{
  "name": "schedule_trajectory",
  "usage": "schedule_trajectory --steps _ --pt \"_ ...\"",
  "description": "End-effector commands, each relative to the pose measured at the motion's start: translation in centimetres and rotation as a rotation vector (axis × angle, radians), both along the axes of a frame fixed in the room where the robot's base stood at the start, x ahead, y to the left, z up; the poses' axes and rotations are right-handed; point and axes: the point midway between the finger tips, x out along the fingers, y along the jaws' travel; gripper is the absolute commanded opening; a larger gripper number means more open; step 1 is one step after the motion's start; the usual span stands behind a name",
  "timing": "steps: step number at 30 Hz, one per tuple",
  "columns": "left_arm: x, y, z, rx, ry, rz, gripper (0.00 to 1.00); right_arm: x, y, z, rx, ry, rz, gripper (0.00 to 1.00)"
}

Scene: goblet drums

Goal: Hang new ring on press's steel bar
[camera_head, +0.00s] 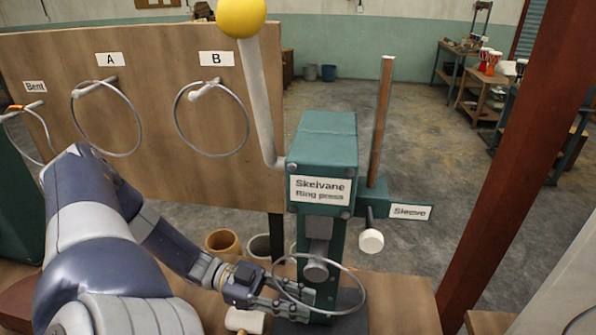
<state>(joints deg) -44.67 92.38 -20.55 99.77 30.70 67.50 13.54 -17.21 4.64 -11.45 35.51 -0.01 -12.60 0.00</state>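The new ring (356,275), a thin grey metal hoop, is at the front of the green ring press (325,140). In the picture it circles the round end of the press's steel bar (316,270); I cannot tell whether it touches the bar. My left gripper (296,310) reaches in from the left, low beside the press, with its fingers on the ring's lower left edge. The fingers look closed on it, and the ring is tilted. My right gripper is not in view.
A wooden board (150,170) at the left carries rings on pegs labelled Bent, A and B. The press has a yellow-knobbed lever (241,16) and a white-ended handle (370,241). Cups (223,241) and a mallet (245,320) are near my arm. A brown post (515,160) stands right.

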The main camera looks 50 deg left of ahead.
Motion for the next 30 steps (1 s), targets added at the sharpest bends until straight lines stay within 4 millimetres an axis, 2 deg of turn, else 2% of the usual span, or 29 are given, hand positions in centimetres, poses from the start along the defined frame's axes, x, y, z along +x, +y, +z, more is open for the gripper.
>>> schedule_trajectory --steps 9,14,24,30 --pt "-0.1 0.1 -0.1 0.001 0.002 0.0 0.28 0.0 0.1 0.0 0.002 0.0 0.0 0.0" --pt "-0.6 1.0 -0.1 0.003 0.004 -0.002 0.28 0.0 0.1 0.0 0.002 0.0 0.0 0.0" --pt "-3.9 6.9 0.3 0.005 0.002 0.002 0.28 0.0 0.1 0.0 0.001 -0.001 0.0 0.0" --pt "-5.5 9.5 0.5 0.002 -0.001 0.001 0.28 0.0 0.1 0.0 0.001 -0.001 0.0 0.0"
